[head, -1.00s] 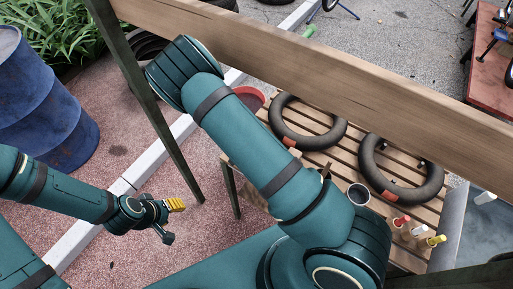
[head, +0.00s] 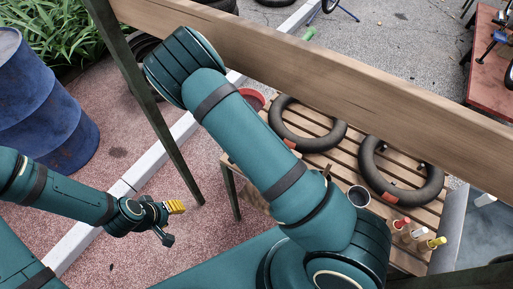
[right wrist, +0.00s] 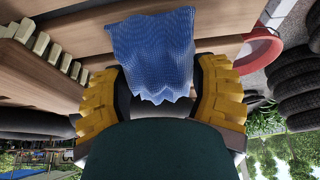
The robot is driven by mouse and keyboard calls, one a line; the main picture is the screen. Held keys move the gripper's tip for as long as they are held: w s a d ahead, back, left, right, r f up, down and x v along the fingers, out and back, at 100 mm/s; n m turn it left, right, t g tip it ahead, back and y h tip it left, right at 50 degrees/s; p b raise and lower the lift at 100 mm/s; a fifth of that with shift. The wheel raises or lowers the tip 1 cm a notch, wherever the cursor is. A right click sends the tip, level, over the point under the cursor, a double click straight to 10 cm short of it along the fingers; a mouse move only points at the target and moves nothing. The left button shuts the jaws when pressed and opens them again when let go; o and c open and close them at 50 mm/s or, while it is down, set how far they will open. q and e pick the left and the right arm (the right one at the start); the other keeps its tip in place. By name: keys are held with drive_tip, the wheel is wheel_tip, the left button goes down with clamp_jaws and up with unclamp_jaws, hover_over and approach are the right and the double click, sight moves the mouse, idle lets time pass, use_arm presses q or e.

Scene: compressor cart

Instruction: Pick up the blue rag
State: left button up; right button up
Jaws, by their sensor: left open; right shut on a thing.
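The blue rag (right wrist: 152,50) shows in the right wrist view, a crumpled checked cloth between the yellow fingers of my right gripper (right wrist: 158,85). The gripper is shut on it, and the rag spreads out beyond the fingertips. In the head view my right arm crosses the middle, and neither its gripper nor the rag can be seen. My left gripper (head: 176,207) is open and empty at the lower left of the head view, over the reddish ground.
A wooden beam (head: 330,70) crosses above a slatted table (head: 322,160) bearing two black tyres (head: 402,170), a cup (head: 358,196) and several coloured-top tubes. A blue barrel (head: 40,110) stands left.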

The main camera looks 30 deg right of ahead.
drive_tip(key=shift+r, duration=0.8)
drive_tip(key=s+a, duration=0.4)
drive_tip(key=a, duration=0.3)
drive_tip(key=s+a, duration=0.5)
drive_tip(key=a, duration=0.3)
drive_tip(key=shift+a+f+b, duration=0.2)
drive_tip(key=shift+a+b, duration=0.05)
drive_tip(key=shift+b, duration=0.1)
drive_tip(key=o, duration=0.5)
drive_tip(key=c, duration=0.4)
